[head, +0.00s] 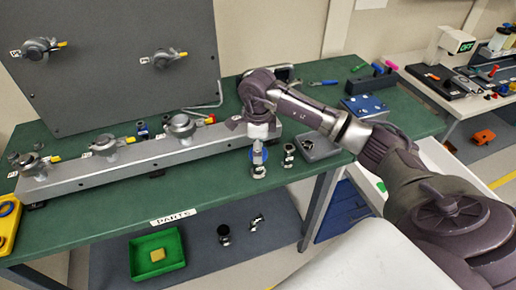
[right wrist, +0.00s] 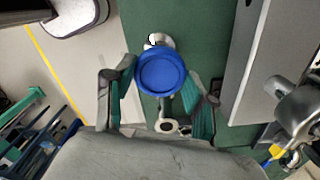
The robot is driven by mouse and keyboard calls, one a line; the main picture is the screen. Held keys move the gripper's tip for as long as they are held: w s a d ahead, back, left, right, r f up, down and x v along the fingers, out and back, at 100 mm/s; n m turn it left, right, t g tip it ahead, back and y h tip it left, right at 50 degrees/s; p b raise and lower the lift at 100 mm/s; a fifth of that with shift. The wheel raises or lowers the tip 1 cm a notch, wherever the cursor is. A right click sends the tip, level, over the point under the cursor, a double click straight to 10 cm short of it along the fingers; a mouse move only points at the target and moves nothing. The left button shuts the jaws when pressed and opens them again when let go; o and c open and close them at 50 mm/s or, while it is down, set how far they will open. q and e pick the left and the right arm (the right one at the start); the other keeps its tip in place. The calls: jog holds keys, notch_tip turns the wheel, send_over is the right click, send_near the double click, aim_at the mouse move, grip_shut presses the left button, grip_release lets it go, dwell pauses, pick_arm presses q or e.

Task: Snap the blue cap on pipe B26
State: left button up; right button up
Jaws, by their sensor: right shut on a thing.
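My right gripper (head: 258,148) points down over the front of the bench, to the right of the rail's end. In the right wrist view, the fingers (right wrist: 158,100) are shut around a round blue cap (right wrist: 163,72). The cap also shows in the head view (head: 258,157), just above a small metal fitting (head: 259,172); I cannot tell whether they touch. Metal pipe fittings with yellow handles sit on the grey rail (head: 150,157) and on the upright panel (head: 110,75). Their labels are too small to read, so I cannot tell which is B26. My left gripper is not in view.
Another small fitting (head: 289,155) and a grey block (head: 318,147) stand to the right of the gripper. A blue tray (head: 367,106) lies farther right on the green bench. A green bin (head: 158,256) with a yellow item sits on the lower shelf. The bench's front strip is mostly clear.

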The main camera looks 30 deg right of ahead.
jog(key=o, duration=0.8)
jog(key=shift+r, duration=0.1)
notch_tip(320, 180, up, 12)
jog(key=shift+f, duration=0.1)
